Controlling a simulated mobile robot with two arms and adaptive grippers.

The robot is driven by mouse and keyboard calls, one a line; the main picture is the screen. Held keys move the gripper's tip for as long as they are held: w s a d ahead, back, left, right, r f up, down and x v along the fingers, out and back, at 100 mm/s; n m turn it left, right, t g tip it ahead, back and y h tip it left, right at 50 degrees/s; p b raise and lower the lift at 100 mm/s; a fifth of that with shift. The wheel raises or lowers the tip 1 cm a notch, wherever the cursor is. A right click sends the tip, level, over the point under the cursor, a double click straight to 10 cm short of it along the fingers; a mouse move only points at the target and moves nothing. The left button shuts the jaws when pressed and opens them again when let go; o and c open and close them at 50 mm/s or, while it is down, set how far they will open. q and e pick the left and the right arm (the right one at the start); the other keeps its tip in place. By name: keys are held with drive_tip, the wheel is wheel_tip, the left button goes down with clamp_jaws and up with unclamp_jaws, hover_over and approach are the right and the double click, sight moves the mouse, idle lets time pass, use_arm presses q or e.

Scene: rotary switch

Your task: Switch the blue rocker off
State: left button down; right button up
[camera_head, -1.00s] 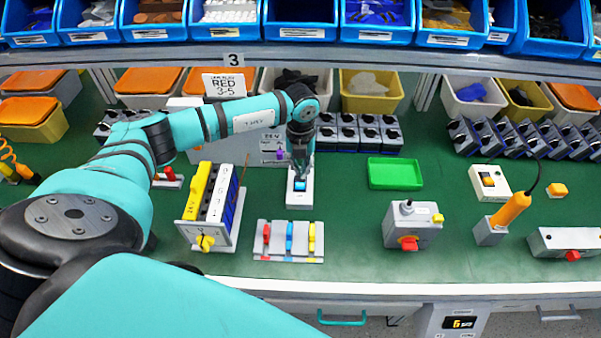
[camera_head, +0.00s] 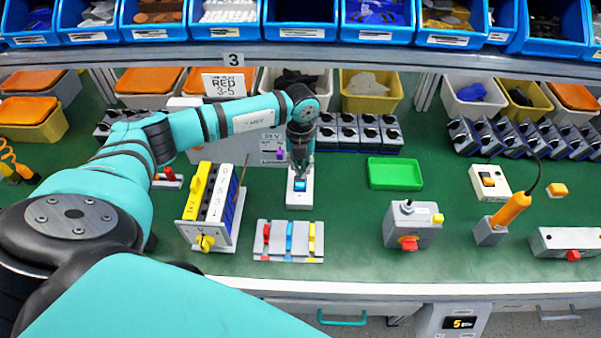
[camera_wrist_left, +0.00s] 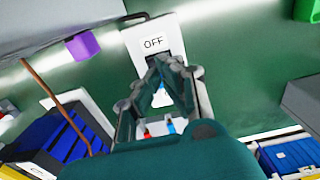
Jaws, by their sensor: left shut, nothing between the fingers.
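The blue rocker (camera_head: 299,185) sits on a white switch plate (camera_head: 299,202) in the middle of the green bench. In the left wrist view the plate (camera_wrist_left: 137,40) carries an OFF label (camera_wrist_left: 153,43) at its far end, and my fingers hide most of the rocker. My left gripper (camera_head: 301,173) points down at the far side of the rocker. Its fingertips (camera_wrist_left: 165,62) are together and hold nothing. I cannot tell whether they touch the rocker. My right gripper is not in view.
A panel with red, blue and yellow levers (camera_head: 289,257) lies nearer the front edge. A yellow and blue module (camera_head: 209,205) stands to the left. A green tray (camera_head: 395,174) lies to the right. A purple block (camera_wrist_left: 83,46) is close beside the gripper.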

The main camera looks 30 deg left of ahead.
use_arm(q)
drive_tip(key=shift+f+b, duration=0.3)
drive_tip(key=shift+f, duration=0.15)
drive_tip(key=shift+s+f+b, duration=0.1)
drive_tip(key=shift+f+b, duration=0.6)
drive_tip(key=shift+f, duration=0.15)
idle(0.5)
drive_tip(key=shift+r, duration=0.15)
drive_tip(key=shift+r+p, duration=2.65)
drive_tip(key=shift+r, duration=0.8)
drive_tip(key=shift+f, duration=0.1)
